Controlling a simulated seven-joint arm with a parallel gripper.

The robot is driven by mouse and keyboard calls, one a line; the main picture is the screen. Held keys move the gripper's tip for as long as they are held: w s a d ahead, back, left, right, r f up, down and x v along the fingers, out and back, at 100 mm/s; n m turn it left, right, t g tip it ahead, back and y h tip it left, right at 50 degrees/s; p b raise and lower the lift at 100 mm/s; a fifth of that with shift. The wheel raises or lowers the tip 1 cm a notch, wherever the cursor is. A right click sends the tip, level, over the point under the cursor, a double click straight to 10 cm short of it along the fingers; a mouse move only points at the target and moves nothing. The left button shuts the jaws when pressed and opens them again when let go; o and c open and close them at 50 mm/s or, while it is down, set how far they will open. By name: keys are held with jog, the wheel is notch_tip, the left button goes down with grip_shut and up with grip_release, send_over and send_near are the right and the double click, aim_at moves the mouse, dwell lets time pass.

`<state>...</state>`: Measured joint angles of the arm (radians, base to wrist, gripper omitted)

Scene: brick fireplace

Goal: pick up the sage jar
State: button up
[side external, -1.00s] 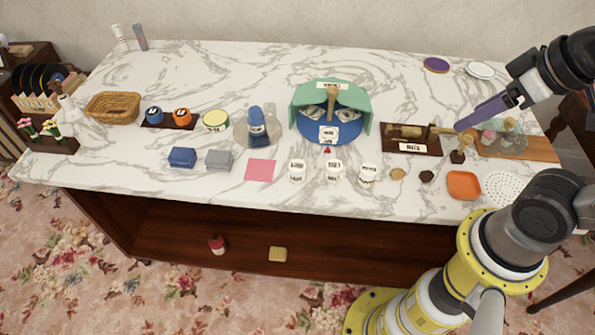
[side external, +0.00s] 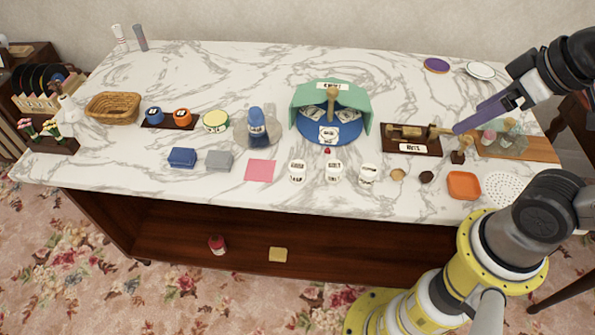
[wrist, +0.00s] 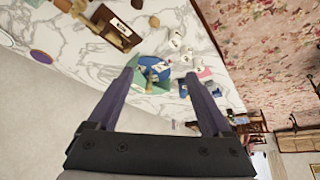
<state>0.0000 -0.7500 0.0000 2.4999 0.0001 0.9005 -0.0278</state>
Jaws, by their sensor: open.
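Three small white jars with dark lettering stand in a row near the counter's front edge: the left jar (side external: 297,171), the middle jar (side external: 333,170) and the right jar (side external: 367,174). The lettering is too small to tell which one, if any, reads sage. White jars also show in the wrist view (wrist: 175,40), beyond my fingers. My gripper (side external: 457,129) is above the right part of the counter, to the right of the jars and apart from them. In the wrist view its purple fingers (wrist: 158,77) are spread with nothing held between them.
A dark wooden tray (side external: 408,147) with a label lies near my fingertips. A glass-covered board (side external: 545,148) is to the right, an orange dish (side external: 464,186) in front. A blue round stand with a green cover (side external: 345,92) is behind the jars.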

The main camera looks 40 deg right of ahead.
jog(key=w+a+r+n, duration=0.1)
jog(key=w+r+n, duration=0.5)
jog(key=w+n, duration=0.15)
jog(key=n+g, duration=0.6)
jog(key=n, duration=0.3)
send_over(297, 166)
notch_tip(297, 166, down, 17)
notch_tip(297, 166, down, 7)
jog(key=shift+d+f, duration=0.1)
jog(key=shift+d, duration=0.05)
jog(key=shift+f, duration=3.2)
grip_shut()
